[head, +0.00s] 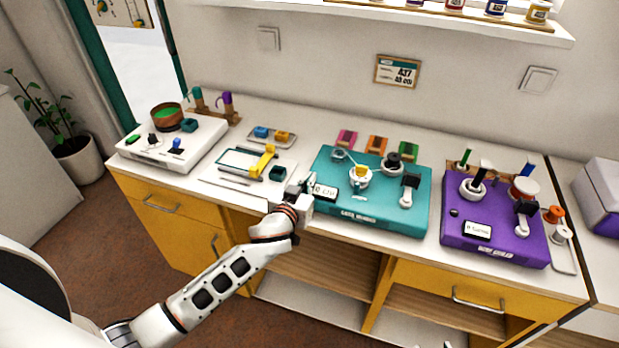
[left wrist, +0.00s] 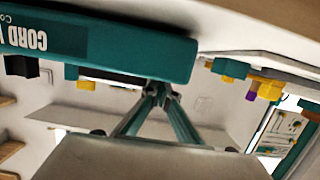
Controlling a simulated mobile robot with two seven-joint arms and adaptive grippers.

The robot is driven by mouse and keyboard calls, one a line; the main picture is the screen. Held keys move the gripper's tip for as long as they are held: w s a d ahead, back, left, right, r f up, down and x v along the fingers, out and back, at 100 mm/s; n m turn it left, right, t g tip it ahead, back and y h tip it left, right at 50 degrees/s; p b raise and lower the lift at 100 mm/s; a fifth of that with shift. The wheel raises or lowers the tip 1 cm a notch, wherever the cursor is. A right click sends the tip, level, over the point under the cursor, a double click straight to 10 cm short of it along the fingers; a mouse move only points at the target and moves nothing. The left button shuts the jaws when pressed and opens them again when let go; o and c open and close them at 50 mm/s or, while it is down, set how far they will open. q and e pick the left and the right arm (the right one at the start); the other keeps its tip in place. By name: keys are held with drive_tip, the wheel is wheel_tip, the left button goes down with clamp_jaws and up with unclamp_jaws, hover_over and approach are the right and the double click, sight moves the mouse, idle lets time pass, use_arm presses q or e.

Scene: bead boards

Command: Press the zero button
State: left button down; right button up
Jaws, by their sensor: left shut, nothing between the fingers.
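The teal board (head: 338,214) lies on the counter at the middle. Its front face carries lettering, and part of it reads CORD in the left wrist view (left wrist: 110,38). A small white display (head: 325,191) is at its front left corner. My left gripper (head: 307,184) is shut and empty at that corner, just left of the display. In the left wrist view its fingertips (left wrist: 158,90) meet beside the board's edge; I cannot tell whether they touch it. No zero button can be made out on the teal board; the gripper covers that corner. My right gripper is not clearly in view.
A purple board (head: 495,222) with a display and a small dark knob (head: 454,212) stands to the right. A white board (head: 190,135) stands at the left. Posts and spools rise from the teal board.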

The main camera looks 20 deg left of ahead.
use_arm(q)
drive_tip(key=shift+s+f, duration=0.5)
drive_tip(key=shift+f, duration=0.2)
drive_tip(key=v, duration=0.3)
drive_tip(key=r+v, duration=0.1)
drive_tip(key=v, duration=0.2)
drive_tip(key=shift+s+r, duration=0.1)
drive_tip(key=shift+s, duration=0.05)
drive_tip(key=shift+s+r, duration=0.35)
drive_tip(key=shift+a, duration=0.1)
drive_tip(key=s+a+f+m+g+y, duration=0.35)
drive_tip(key=s+a, duration=0.45)
drive_tip(key=s, duration=0.4)
drive_tip(key=s+a+f+m+g+y, duration=0.25)
drive_tip(key=s+a+g, duration=0.25)
drive_tip(key=s+a, duration=0.5)
drive_tip(key=d+f+n+t+h, duration=0.1)
drive_tip(key=d+f+h, duration=0.3)
drive_tip(key=d, duration=0.5)
drive_tip(key=d+f+n+t+h, duration=0.1)
drive_tip(key=d+f+t+h, duration=0.2)
drive_tip(key=d+f, duration=0.6)
drive_tip(key=shift+h, duration=0.6)
